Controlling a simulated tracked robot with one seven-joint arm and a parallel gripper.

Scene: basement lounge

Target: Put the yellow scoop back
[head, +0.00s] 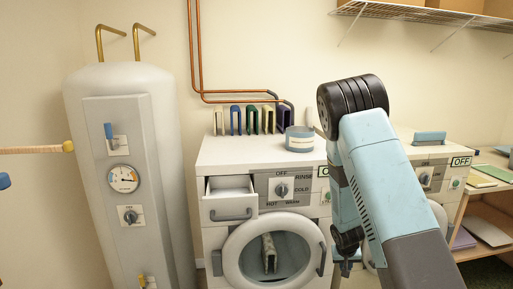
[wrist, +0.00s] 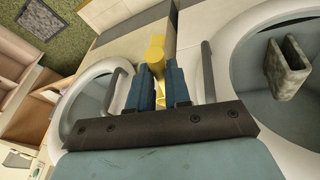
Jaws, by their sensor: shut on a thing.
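The yellow scoop (wrist: 154,52) is between the two blue fingers of my gripper (wrist: 161,78) in the wrist view. The gripper is shut on it, and the scoop sticks out past the fingertips. Behind it are the fronts of the two washing machines. In the head view my gripper (head: 347,245) hangs low in front of the gap between the machines, right of the left machine's round door. The scoop cannot be made out there.
The left washing machine (head: 225,238) has its drawer (head: 229,198) pulled open. On its top are a blue-grey tub (head: 299,140) and a row of coloured upright holders (head: 236,121). A white tank (head: 122,180) stands at left. A wooden shelf unit (head: 481,205) is at right.

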